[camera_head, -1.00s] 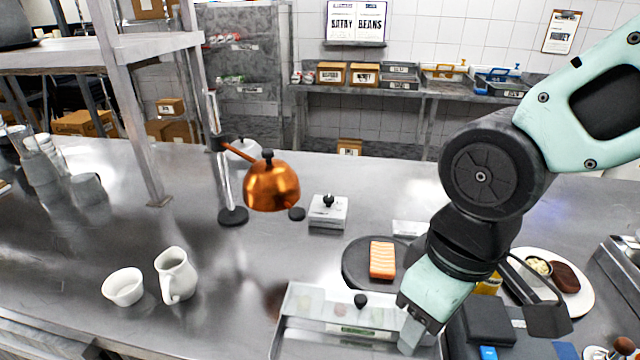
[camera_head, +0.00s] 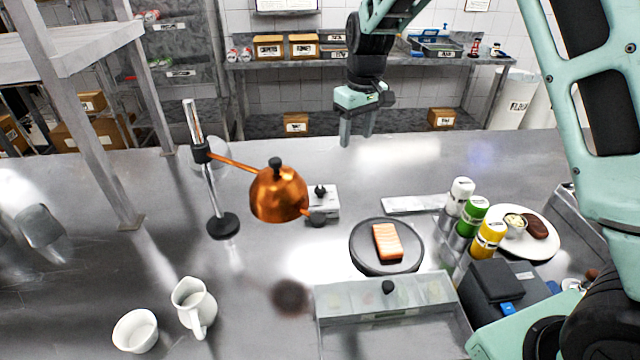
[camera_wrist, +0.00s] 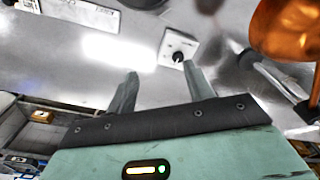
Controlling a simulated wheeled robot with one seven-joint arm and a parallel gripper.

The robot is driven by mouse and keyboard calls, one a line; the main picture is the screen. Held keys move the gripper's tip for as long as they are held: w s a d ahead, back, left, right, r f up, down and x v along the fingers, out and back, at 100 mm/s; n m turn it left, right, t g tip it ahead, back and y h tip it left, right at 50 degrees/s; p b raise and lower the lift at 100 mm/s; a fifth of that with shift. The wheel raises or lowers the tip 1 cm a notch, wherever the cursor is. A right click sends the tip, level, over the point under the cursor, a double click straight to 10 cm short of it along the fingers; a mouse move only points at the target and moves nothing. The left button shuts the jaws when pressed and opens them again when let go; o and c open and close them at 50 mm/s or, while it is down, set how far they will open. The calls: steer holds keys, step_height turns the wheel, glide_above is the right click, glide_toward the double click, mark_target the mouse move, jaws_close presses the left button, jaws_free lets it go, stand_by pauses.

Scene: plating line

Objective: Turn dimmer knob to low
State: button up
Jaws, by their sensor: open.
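The dimmer is a small light-grey box (camera_head: 328,206) with a black knob (camera_head: 320,190) on top, standing on the steel counter, partly behind the copper lamp shade (camera_head: 278,194) in the head view. In the wrist view the dimmer box (camera_wrist: 186,42) and its knob (camera_wrist: 178,57) show beyond the fingers, close to the right finger's tip in the picture. My gripper (camera_head: 356,138) is open and empty, pointing down over the back of the counter, behind and right of the dimmer. It also shows in the wrist view (camera_wrist: 160,80). I cannot read the knob's setting.
The lamp stand (camera_head: 222,224) rises left of the dimmer. A dark round board (camera_head: 362,262) with salmon, several bottles and a plate (camera_head: 550,250) lie to the right. A lidded container (camera_head: 330,300) is in front.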

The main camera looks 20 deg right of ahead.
mark_target(320, 189)
steer(key=w+a+f+n, duration=0.2)
steer(key=w+a+n, duration=0.1)
steer(key=w+a, duration=0.35)
steer(key=shift+g, duration=0.3)
step_height(320, 189, down, 17)
steer(key=p, duration=0.6)
steer(key=shift+w, duration=0.15)
steer(key=c, duration=1)
